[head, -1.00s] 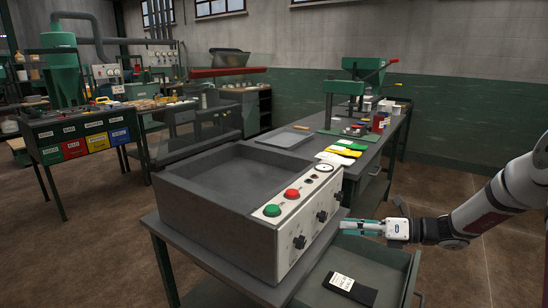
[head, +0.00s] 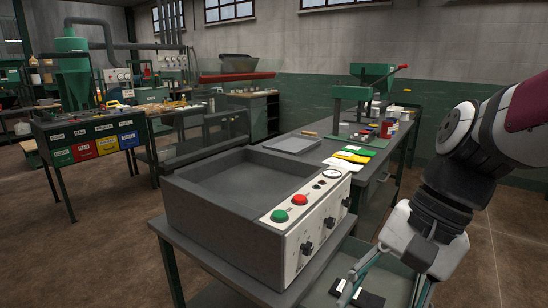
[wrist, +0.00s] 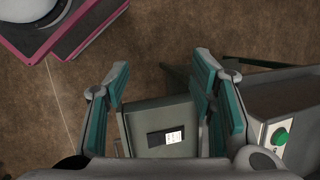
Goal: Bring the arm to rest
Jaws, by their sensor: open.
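In the head view the packet (head: 368,298) is partly hidden by a finger. My arm is bent at the right side of the head view.
A grey box machine (head: 185,220) with green and red buttons stands on a table just left of my gripper. A long bench (head: 375,170) with cloths and a green press lies behind. A rack with coloured bins (head: 85,150) stands far left. Brown floor is open at the right.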

